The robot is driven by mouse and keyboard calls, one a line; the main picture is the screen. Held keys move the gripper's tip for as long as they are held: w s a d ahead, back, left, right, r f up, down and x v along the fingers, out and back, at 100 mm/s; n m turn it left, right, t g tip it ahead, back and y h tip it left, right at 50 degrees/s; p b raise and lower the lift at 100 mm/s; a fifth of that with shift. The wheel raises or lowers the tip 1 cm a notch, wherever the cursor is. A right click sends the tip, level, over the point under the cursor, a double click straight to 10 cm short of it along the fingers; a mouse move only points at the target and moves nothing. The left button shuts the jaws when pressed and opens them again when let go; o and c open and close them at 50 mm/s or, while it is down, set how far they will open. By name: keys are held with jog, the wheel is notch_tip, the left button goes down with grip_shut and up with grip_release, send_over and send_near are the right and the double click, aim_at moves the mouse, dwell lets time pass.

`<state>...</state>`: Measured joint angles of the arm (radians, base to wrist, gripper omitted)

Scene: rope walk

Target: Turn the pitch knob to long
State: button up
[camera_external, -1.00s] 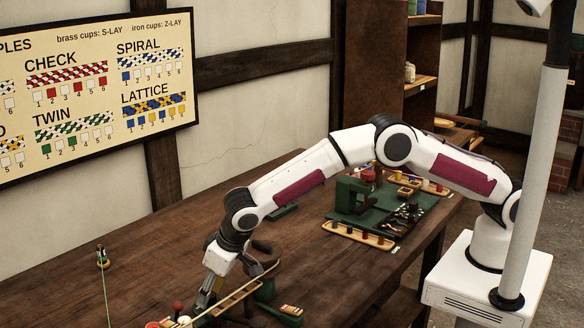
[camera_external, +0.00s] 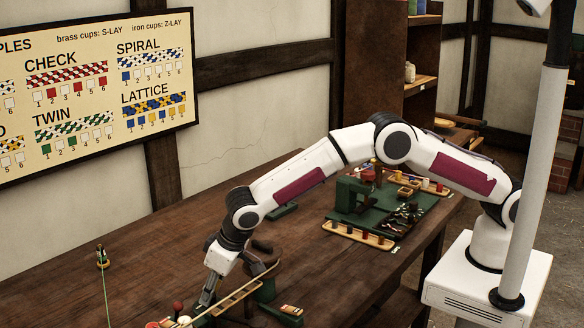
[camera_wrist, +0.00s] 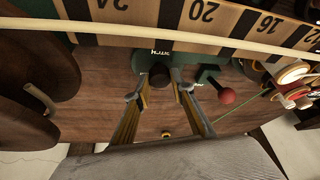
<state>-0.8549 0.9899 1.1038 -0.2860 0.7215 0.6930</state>
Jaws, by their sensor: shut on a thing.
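The pitch knob (camera_wrist: 159,75) is a dark round knob on a green base (camera_wrist: 203,74), below an upside-down label that is partly hidden. My gripper (camera_wrist: 164,92) has a fingertip at each side of the knob and is shut on it. In the external view my gripper (camera_external: 206,298) is low at the near end of the bench, beside the ruled wooden strip (camera_external: 237,297). The knob cannot be made out there. I cannot read which setting the knob points to.
A red ball handle (camera_wrist: 226,96) stands close to the right finger in the wrist view. A pale rod runs along the numbered strip (camera_wrist: 205,15) above the knob. Dark round parts fill the left side. A small spool (camera_external: 102,257) with a green cord stands on the bench.

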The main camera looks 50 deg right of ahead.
jog(key=shift+d+n+g+y, duration=0.1)
jog(key=shift+n+g+y, duration=0.45)
jog(key=shift+n, duration=1.25)
jog(key=o, duration=1.1)
jog(key=shift+r, duration=0.1)
jog(key=v, duration=0.7)
jog(key=shift+s+r, duration=0.15)
jog(key=shift+r, duration=0.15)
jog(key=shift+d, duration=0.15)
